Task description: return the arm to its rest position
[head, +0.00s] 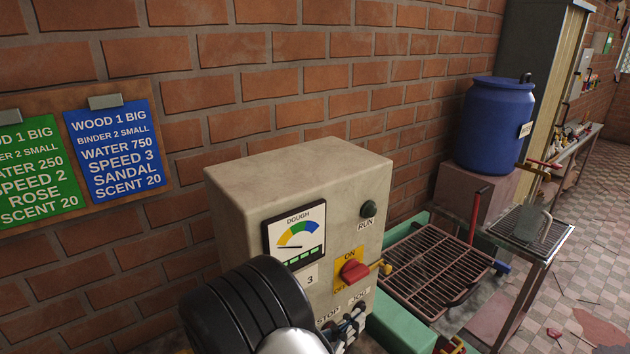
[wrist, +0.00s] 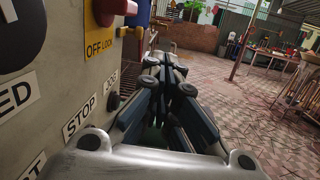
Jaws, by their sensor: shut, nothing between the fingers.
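My gripper (wrist: 168,75) shows in the wrist view with its fingers together and nothing between them. It reaches along the front of a grey control box, close to the STOP and JOG labels. In the head view my gripper (head: 347,326) is partly hidden behind my black and silver arm, low in the picture at the box's front. The control box (head: 300,175) has a DOUGH dial (head: 295,238), a red switch (head: 354,270) and a dark RUN button or lamp (head: 368,209). In the wrist view the red switch (wrist: 113,8) is above and left of my gripper.
Two recipe boards, green (head: 33,175) and blue (head: 115,148), hang on the brick wall. Right of the box are a metal grate (head: 435,262), a blue barrel (head: 492,125) on a block and a small table (head: 532,235). Tiled floor (wrist: 235,85) lies open to the right.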

